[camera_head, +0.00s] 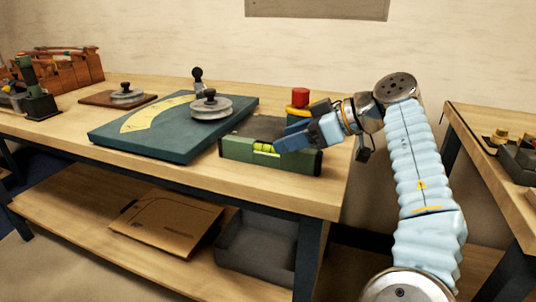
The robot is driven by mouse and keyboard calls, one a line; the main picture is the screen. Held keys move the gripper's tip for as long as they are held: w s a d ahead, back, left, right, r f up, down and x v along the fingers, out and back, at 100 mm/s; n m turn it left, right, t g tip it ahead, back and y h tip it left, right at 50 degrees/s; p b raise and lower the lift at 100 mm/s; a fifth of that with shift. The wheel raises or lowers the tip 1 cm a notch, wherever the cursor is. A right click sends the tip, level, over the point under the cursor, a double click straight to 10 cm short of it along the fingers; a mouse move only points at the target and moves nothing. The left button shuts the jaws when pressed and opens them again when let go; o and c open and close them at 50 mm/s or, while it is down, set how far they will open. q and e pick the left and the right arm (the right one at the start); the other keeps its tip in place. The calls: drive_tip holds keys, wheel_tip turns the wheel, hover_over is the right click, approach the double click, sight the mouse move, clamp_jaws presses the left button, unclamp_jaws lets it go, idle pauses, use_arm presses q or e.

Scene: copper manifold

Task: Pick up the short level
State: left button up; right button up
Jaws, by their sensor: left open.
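The short level is a green block with a yellow vial (240,151), lying near the front right corner of the wooden workbench. My left gripper (287,143) is at the level's right half, its blue fingers open and overlapping the level's top and front face in the camera_head view. The fingers hide part of the level, and I cannot tell whether they touch it. My right gripper is not in view.
A red-topped yellow item (300,97) stands just behind the gripper. A teal board (140,136) with a yellow scale and a grey disc (211,106) lies to the left. A second bench (490,172) is at right. The front bench edge (180,178) is clear.

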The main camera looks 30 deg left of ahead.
sight(268, 154)
use_arm(q)
drive_tip(key=x, duration=0.4)
drive_tip(key=shift+s+f, duration=0.1)
drive_tip(key=shift+s, duration=0.1)
clamp_jaws()
